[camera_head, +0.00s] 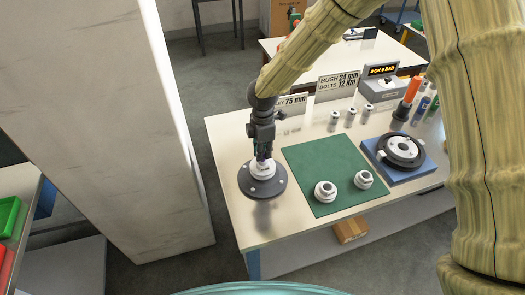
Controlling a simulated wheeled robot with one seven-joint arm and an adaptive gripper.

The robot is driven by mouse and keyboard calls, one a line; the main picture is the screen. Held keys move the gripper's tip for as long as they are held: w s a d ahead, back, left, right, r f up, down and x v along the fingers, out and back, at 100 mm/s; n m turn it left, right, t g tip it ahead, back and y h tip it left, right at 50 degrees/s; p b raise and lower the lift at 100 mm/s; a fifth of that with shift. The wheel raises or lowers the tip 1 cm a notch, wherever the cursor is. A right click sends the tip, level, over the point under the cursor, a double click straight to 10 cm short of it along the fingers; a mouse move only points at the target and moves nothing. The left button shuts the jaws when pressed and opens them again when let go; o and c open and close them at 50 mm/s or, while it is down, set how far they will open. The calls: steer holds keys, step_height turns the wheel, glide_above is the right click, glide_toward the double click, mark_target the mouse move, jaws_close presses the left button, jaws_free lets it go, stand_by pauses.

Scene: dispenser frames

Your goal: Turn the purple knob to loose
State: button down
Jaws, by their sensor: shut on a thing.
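My gripper (262,156) points down at the left part of the table, over a white round piece (263,171) on a dark round flange (264,188). Its fingers are shut on a small purple part at the top of that piece, the purple knob. The fingers hide nearly all of the knob, so its setting cannot be read. Two similar white round pieces, one at the left (326,191) and one at the right (363,179), stand on the green mat (318,160).
A blue block with a dark ring fixture (401,151) stands right of the mat. Several small metal cylinders, signs (338,82) and bottles line the back. A pale pillar (120,110) rises left of the table. The front left table edge is clear.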

steer(key=c, duration=1.5)
jaws_free()
step_height(320, 180, up, 12)
steer(key=shift+a, duration=0.1)
